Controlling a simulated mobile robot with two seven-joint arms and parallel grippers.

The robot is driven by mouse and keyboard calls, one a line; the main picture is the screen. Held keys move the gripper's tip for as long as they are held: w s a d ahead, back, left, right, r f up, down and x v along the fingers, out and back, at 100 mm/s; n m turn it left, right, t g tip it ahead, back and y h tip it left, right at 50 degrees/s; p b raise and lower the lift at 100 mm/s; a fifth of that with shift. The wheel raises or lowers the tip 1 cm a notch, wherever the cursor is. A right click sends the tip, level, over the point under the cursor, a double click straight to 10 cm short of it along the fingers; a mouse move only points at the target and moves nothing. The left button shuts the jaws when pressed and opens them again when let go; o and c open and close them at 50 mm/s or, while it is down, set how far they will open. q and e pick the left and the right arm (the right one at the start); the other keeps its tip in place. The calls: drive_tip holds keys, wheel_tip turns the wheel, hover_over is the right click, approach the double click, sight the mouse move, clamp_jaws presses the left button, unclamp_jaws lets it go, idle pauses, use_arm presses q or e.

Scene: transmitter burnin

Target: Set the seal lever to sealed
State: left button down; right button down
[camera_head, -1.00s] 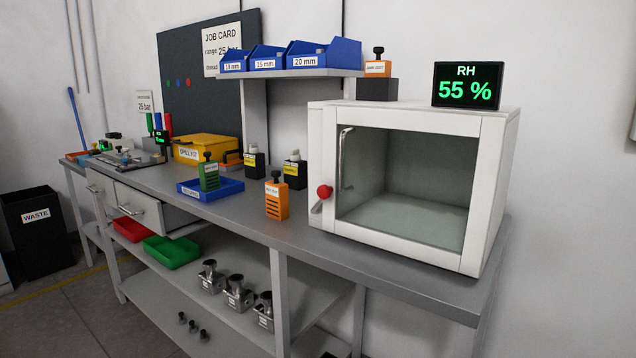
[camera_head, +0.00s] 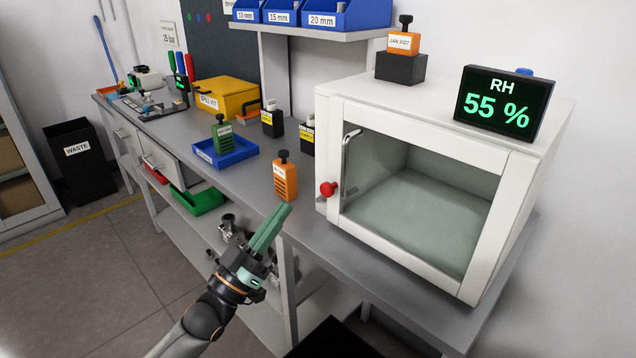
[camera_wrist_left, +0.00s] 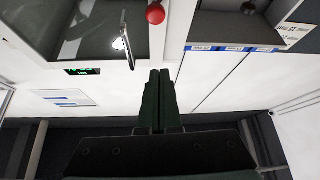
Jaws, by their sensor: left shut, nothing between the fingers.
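The seal lever with its red ball knob (camera_head: 328,188) sits on the left front of the white cabinet (camera_head: 420,258), beside the door's bar handle (camera_head: 350,150). In the left wrist view the red knob (camera_wrist_left: 156,13) is at the top, past the fingertips. My left gripper (camera_head: 282,212) is shut and empty, its green fingers pointing up toward the bench, below and left of the knob and apart from it. The fingers also show in the left wrist view (camera_wrist_left: 160,75). My right gripper is not in view.
An orange labelled block (camera_head: 285,182) stands on the bench just beyond my left fingertips. A blue tray (camera_head: 238,155) with a green block is further left. A humidity display (camera_head: 503,103) reading 55 % stands on the cabinet. The bench front edge lies below the cabinet.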

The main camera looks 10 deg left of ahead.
use_arm(q)
wheel_tip(320, 180, up, 5)
hover_over(325, 193)
drive_tip(key=s+a, duration=0.2)
drive_tip(key=a, duration=0.1)
drive_tip(key=shift+w+d+f, duration=0.1)
drive_tip(key=shift+d+f, duration=0.15)
drive_tip(key=shift+f, duration=0.35)
drive_tip(key=shift+w+d+f, duration=0.1)
drive_tip(key=shift+d+f, duration=0.1)
drive_tip(key=shift+f, duration=0.45)
drive_tip(key=shift+w+d+f, duration=0.1)
drive_tip(key=shift+d+f, duration=0.15)
drive_tip(key=shift+f, duration=0.35)
drive_tip(key=shift+s+d+f, duration=0.1)
drive_tip(key=shift+s, duration=0.05)
drive_tip(key=shift+s+d+f+m+g+h, duration=0.1)
drive_tip(key=shift+m+g+h, duration=0.3)
drive_tip(key=shift+m+h, duration=0.25)
